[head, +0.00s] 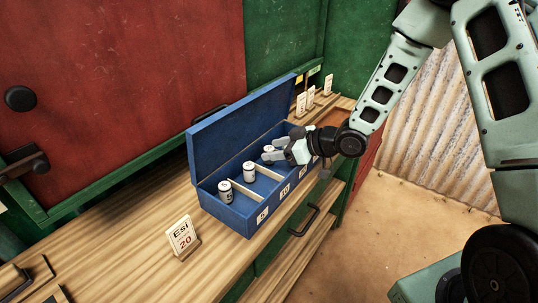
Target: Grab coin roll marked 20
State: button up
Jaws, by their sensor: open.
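A blue box (222,207) with its lid raised stands on the wooden counter, split into compartments by light dividers. White coin rolls stand upright inside: one in the nearest compartment (225,191), one in the second (249,171), and one farther back (268,150), partly hidden by my gripper. The front tags seem to read 5 (262,215) and 10 (285,191); tags farther back are too small or covered. The marks on the rolls are unreadable. My gripper (272,155) is open, over the box's far half, close to the third roll; I cannot tell whether they touch.
A card reading "Esi 20" (181,236) stands on the counter (130,267) left of the box. More small cards (310,98) stand behind the box at right. The raised lid (240,122) walls off the back. A drawer handle (304,221) juts out below the counter's front.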

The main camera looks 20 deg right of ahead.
jog(key=shift+w+a+f, duration=0.2)
jog(key=shift+w+a, duration=0.1)
grip_shut()
jog(key=shift+r, duration=0.15)
